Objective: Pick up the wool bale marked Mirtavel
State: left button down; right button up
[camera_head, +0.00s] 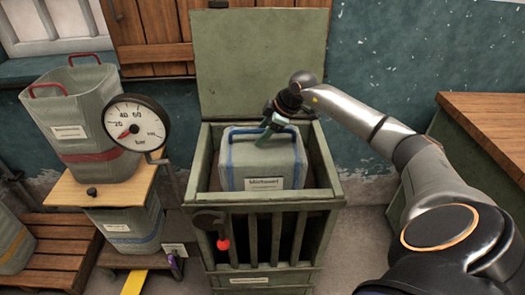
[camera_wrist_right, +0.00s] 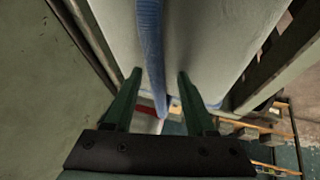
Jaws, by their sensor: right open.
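A grey wool bale (camera_head: 262,162) with blue edging sits inside a tall green slatted crate (camera_head: 273,196) with its lid raised. A white label is on the bale's front; its lettering is too small to read surely. My right gripper (camera_head: 267,133) is over the bale's top, towards the right. In the right wrist view my right gripper (camera_wrist_right: 159,75) is open, its two dark green fingers on either side of the bale's blue band (camera_wrist_right: 150,45). I cannot tell whether they touch the bale. My left gripper is not in view.
A round pressure gauge (camera_head: 136,125) stands left of the crate. Grey bins, one with red handles (camera_head: 95,120), stand on a wooden stand and pallet at left. A wooden-topped counter (camera_head: 490,125) is at right. The crate's walls and raised lid (camera_head: 260,60) surround the bale.

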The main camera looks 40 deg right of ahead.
jog(key=shift+f, duration=0.1)
grip_shut()
dwell(0.3)
dwell(0.5)
jog(key=shift+a, duration=0.1)
dwell(0.3)
jog(key=shift+w+r, duration=0.1)
jog(key=shift+r, duration=0.15)
